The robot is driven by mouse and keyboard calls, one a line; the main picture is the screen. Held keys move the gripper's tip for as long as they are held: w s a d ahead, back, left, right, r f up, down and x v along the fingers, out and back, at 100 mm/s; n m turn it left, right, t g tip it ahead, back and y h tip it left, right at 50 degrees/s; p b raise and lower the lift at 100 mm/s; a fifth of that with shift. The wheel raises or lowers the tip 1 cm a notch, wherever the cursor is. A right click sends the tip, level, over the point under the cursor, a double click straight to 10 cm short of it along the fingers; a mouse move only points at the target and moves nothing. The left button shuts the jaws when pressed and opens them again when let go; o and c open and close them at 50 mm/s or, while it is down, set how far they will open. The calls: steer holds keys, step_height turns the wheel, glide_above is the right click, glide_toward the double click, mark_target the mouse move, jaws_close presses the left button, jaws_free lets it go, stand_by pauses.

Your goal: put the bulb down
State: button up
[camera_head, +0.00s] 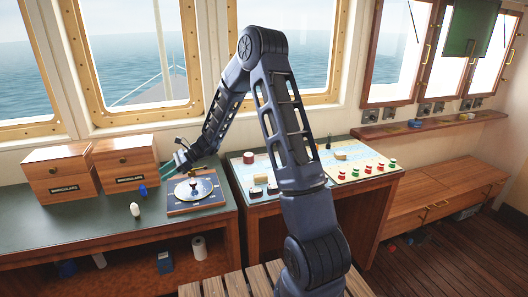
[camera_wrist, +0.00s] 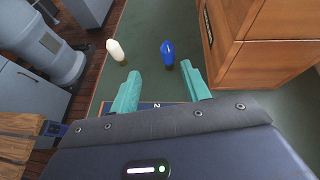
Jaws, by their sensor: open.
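A blue bulb (camera_head: 143,190) with a dark base is on the green counter top (camera_head: 95,229) near the wooden boxes. It also shows in the wrist view (camera_wrist: 167,50), beyond my fingertips and nearer the right finger. A white bulb (camera_head: 135,209) is on the counter closer to the front edge; in the wrist view it (camera_wrist: 115,48) lies beyond the left finger. My gripper (camera_wrist: 160,80) has teal fingers spread apart with nothing between them. In the head view my gripper (camera_head: 174,166) is over the counter, right of the blue bulb.
Two wooden drawer boxes (camera_head: 126,164) stand at the back of the counter; one is close to the right finger in the wrist view. A round dial on a blue-edged board (camera_head: 196,190) lies right of the bulbs. A control console (camera_head: 310,175) stands further right.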

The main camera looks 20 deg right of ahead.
steer(key=s+d+r+n+t+h, duration=0.2)
steer(key=s+d+r+n+h, duration=0.2)
steer(key=s+d+r, duration=0.3)
steer(key=s+d+r+n+t+h, duration=0.2)
steer(key=s+d+r+n+h, duration=0.2)
steer(key=s+d, duration=1.1)
steer(key=s+d+r+n+t+h, duration=0.2)
steer(key=s+d+r+n+h, duration=0.3)
steer(key=d, duration=0.9)
steer(key=s+r+n, duration=0.2)
steer(key=s+r, duration=0.2)
steer(key=s, duration=0.2)
steer(key=shift+s+r+n, duration=0.3)
steer(key=shift+s+r, duration=0.05)
steer(key=shift+r, duration=0.05)
steer(key=shift+o, duration=0.4)
steer(key=shift+d, duration=0.1)
